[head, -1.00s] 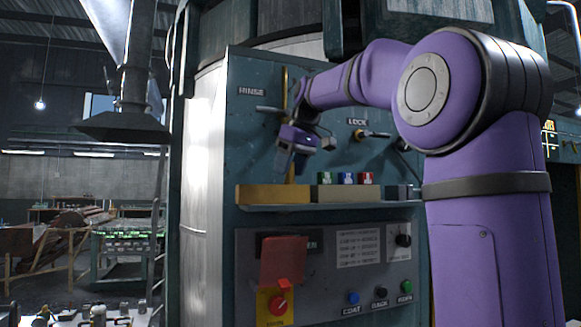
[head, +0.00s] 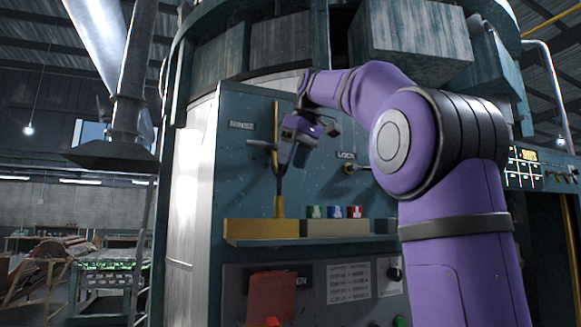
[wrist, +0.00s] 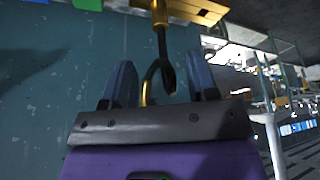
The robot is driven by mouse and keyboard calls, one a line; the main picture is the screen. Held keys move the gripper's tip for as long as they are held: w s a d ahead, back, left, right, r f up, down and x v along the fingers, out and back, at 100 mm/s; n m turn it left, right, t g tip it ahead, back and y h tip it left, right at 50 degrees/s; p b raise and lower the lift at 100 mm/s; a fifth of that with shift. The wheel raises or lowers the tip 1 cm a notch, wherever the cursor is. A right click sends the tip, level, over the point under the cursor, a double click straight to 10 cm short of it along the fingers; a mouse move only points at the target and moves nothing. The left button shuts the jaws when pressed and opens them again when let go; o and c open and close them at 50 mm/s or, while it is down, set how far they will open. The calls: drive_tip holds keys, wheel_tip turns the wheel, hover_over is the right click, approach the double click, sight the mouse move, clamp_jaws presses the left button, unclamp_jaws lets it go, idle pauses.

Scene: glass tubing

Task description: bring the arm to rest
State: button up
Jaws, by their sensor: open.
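In the wrist view my gripper (wrist: 158,66) has two blue fingers spread apart. A brass rod (head: 277,207) stands upright at the yellow block on the shelf. It also shows in the wrist view (wrist: 161,45), with a dark forked end and a brass hook seen between the fingers. I see no finger clearly touching it.
A rinse lever (head: 261,145) and a lock lever (head: 357,168) stick out close to my gripper. Below is a shelf with a yellow block (head: 250,229) and green, blue and red pieces (head: 334,212). A red flap (head: 271,297) hangs lower. Open room lies left of the machine.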

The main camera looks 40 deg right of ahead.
idle(0.5)
drive_tip(key=s+a+f+m, duration=0.1)
drive_tip(key=s+a+f, duration=0.3)
drive_tip(key=s+f, duration=0.3)
drive_tip(key=s+a+f+m, duration=0.1)
drive_tip(key=s+a+f, duration=0.4)
drive_tip(key=f, duration=1.3)
drive_tip(key=s+a+f+t+h, duration=0.1)
drive_tip(key=s+a+f, duration=0.4)
drive_tip(key=s+f, duration=0.5)
wheel_tip(320, 180, down, 2)
drive_tip(key=shift+f+m, duration=0.25)
drive_tip(key=shift+m, duration=0.15)
drive_tip(key=shift+s, duration=0.1)
